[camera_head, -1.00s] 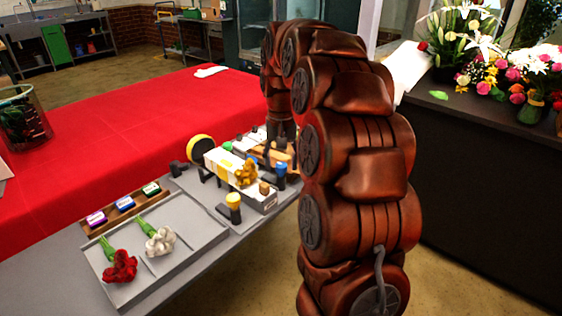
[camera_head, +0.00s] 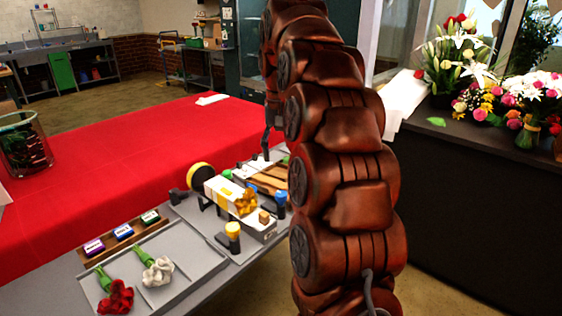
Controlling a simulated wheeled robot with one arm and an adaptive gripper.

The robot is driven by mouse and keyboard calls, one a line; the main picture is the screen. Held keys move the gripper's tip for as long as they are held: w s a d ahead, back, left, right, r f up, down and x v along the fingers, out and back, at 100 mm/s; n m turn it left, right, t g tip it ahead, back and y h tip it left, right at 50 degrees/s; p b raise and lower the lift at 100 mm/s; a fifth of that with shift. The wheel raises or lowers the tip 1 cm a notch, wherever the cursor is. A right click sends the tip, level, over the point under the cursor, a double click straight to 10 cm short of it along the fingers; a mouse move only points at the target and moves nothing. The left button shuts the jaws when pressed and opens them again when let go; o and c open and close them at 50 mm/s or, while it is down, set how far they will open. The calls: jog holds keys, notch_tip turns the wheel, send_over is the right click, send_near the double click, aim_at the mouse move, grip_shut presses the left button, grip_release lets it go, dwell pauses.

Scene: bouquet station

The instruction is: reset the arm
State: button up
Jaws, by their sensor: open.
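My reddish-brown arm rises through the middle of the head view and bends over at the top. My gripper (camera_head: 268,147) shows only in part at the left of the arm, small and dark. It hangs above the back of the grey table, near a brown slatted wooden piece (camera_head: 268,180). I see nothing held in it. The arm hides the rest of it.
A grey tray (camera_head: 190,262) holds a red and a white flower. Behind it is a wooden rack (camera_head: 110,240) with small coloured blocks. A white box, a yellow roll (camera_head: 200,176) and yellow- and blue-topped items crowd the table. Bouquets stand on a dark counter (camera_head: 480,180) at right.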

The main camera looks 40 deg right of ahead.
jog(key=shift+r, duration=0.4)
dwell(0.6)
jog(key=s+a+n+p, duration=0.4)
jog(key=s+a+p, duration=0.2)
jog(key=s+a, duration=0.7)
jog(key=s+a+f+n+g+p, duration=0.1)
jog(key=s+a+f+p, duration=0.1)
jog(key=s, duration=0.6)
jog(key=s+a+f+n+p, duration=0.1)
jog(key=s+a+f+p, duration=0.2)
jog(key=s, duration=0.6)
jog(key=a+f, duration=0.1)
jog(key=a, duration=0.1)
jog(key=shift+s+a+f+n+g+p, duration=0.2)
jog(key=shift+s+a+n+g+p, duration=0.1)
jog(key=shift+a+g+p, duration=0.1)
